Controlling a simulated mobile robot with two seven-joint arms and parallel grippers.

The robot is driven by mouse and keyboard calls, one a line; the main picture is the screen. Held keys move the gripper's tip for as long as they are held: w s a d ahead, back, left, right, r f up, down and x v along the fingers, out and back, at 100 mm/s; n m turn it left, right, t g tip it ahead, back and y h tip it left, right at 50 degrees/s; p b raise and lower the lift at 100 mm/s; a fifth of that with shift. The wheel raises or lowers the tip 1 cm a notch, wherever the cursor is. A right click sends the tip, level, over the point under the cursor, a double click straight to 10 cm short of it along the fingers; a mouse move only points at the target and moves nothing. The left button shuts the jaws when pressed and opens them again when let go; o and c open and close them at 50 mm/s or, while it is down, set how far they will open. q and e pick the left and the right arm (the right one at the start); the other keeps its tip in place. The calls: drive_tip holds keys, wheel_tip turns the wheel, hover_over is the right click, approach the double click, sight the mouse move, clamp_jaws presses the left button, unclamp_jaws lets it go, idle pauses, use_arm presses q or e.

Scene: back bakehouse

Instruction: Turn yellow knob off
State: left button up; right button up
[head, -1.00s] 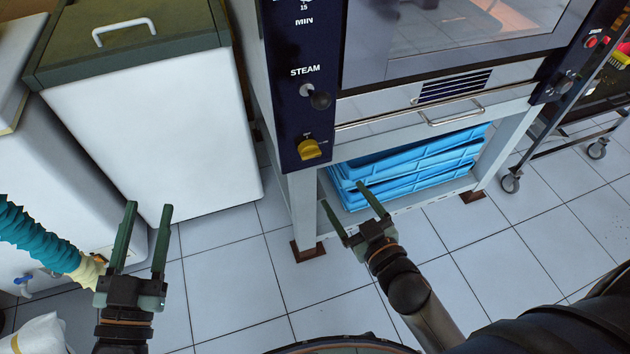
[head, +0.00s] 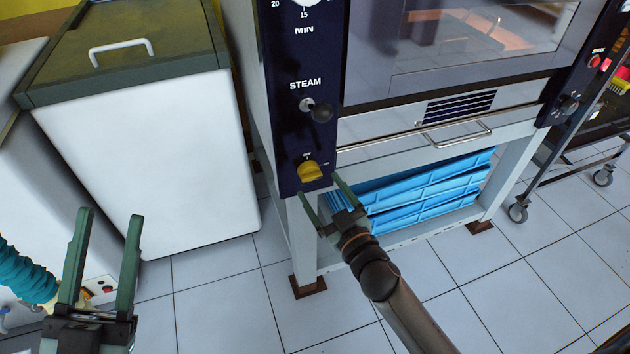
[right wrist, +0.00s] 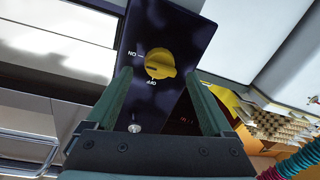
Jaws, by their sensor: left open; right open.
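The yellow knob (head: 309,171) sits low on the dark control panel (head: 290,120) of the oven. In the right wrist view the knob (right wrist: 160,64) shows between and beyond my fingertips, with "ON" and "OFF" lettering beside it. Its bar seems to lie nearer the "OFF" side than I can be sure of; the exact setting is hard to tell. My right gripper (head: 322,193) is open just below the knob, not visibly touching it. My left gripper (head: 108,218) is open and empty at the lower left, in front of a white bin.
Blue trays (head: 420,195) are stacked under the oven. A white bin (head: 150,160) stands to the left. A wheeled rack (head: 560,160) is at the right.

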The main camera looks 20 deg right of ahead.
sight(314, 179)
drive_tip(key=shift+w+a, duration=0.15)
drive_tip(key=shift+w, duration=1.7)
use_arm(q)
drive_tip(key=shift+s+d+r+m+h, duration=0.15)
drive_tip(key=shift+s+r+m+h, duration=0.75)
drive_tip(key=shift+r+h, duration=0.25)
use_arm(e)
drive_tip(key=shift+a, duration=0.1)
